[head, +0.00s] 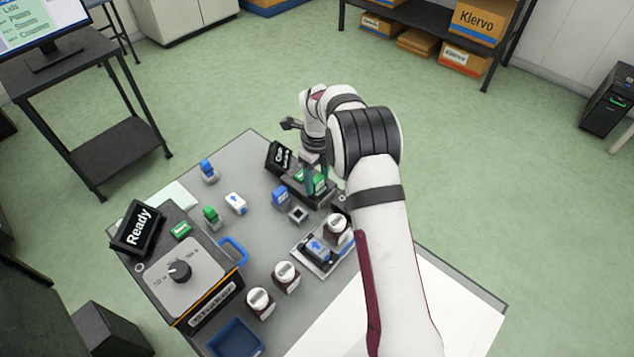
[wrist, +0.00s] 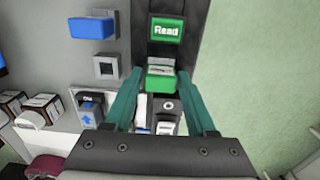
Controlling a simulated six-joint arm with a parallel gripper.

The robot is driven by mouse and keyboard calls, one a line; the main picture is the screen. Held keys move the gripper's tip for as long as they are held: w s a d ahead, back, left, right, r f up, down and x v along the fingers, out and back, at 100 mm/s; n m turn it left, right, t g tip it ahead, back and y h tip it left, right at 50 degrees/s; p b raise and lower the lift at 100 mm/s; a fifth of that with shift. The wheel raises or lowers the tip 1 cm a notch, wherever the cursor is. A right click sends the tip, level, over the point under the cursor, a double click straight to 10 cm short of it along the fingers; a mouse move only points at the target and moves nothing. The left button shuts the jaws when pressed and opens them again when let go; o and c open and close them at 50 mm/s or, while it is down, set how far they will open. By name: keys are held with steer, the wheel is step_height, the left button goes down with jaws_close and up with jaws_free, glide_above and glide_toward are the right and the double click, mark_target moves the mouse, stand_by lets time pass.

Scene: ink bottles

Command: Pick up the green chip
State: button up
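A green chip (wrist: 160,78) with a pale top sits in a dark reader (wrist: 162,55), between my fingertips in the wrist view. My gripper (wrist: 160,76) is open, its two teal fingers on either side of the chip with small gaps visible. In the head view my gripper (head: 316,178) is low over the reader, and the green chip (head: 320,184) is partly hidden by a finger. Another green piece (head: 211,215) stands on a small grey socket on the left part of the table.
A blue block (head: 280,196) and an empty square socket (head: 298,214) lie left of the reader. A tray (head: 326,270) holds a bottle and a blue-topped piece. Two white-capped bottles (head: 286,275) (head: 260,302) stand near a boxy machine (head: 185,275).

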mark_target(321, 178)
jaws_close()
steer(key=shift+r, duration=0.1)
steer(key=r, duration=0.4)
steer(key=shift+s+d+r, duration=0.1)
steer(key=shift+d+r, duration=0.15)
steer(key=shift+d, duration=0.15)
steer(key=s+d+r, duration=0.4)
steer(key=d+r, duration=0.5)
steer(key=d, duration=0.1)
steer(key=shift+s+r, duration=0.2)
steer(key=shift+a, duration=0.1)
